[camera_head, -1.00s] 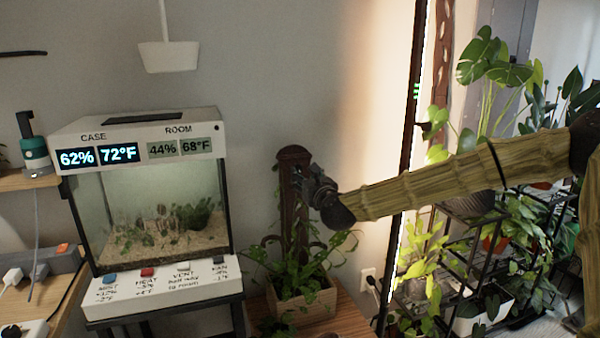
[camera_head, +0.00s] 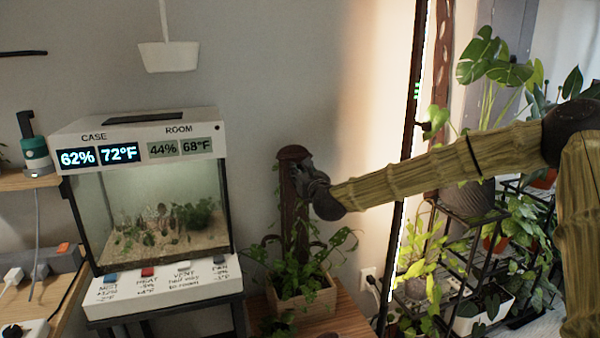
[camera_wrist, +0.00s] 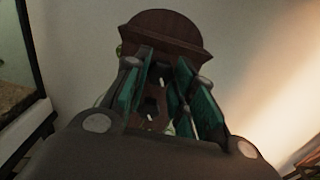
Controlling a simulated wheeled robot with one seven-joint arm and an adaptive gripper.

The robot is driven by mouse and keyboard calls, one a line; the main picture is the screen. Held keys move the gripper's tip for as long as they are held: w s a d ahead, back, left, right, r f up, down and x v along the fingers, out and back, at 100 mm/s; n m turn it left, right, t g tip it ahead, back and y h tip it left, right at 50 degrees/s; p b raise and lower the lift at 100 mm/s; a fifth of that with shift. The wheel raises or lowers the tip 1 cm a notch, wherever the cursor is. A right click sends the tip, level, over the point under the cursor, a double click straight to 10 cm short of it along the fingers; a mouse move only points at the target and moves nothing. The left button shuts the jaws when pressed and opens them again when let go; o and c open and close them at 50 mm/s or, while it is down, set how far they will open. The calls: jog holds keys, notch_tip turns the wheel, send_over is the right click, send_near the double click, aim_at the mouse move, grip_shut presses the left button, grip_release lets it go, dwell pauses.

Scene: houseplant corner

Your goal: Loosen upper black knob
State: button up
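A brown wooden post with a rounded top (camera_head: 292,153) rises from a planter, and it also shows in the wrist view (camera_wrist: 160,27). In the wrist view, a dark upper knob (camera_wrist: 158,73) with a small pale mark sits on the post between my fingers. A second dark knob (camera_wrist: 153,104) shows below it, partly shaded. My gripper (camera_wrist: 163,62) is open, its teal-padded fingers on either side of the upper knob; I cannot tell whether they touch it. In the head view my gripper (camera_head: 305,178) is at the upper part of the post and hides the knobs.
A wooden planter (camera_head: 305,303) with leafy plants stands at the post's foot. A lit glass case (camera_head: 150,205) with a labelled button panel is to the left. A dark upright pole (camera_head: 408,170) and plant shelves are to the right. Plain wall is behind the post.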

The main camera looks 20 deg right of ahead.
jog(key=shift+n, duration=0.4)
jog(key=n, duration=2.2)
jog(key=shift+r+b, duration=0.15)
jog(key=shift+b, duration=0.2)
jog(key=n, duration=0.3)
jog(key=shift+n, duration=0.3)
jog(key=shift+n+p, duration=0.35)
jog(key=shift+n, duration=1.35)
jog(key=o, duration=1)
jog(key=shift+d, duration=0.1)
jog(key=shift+o, duration=0.2)
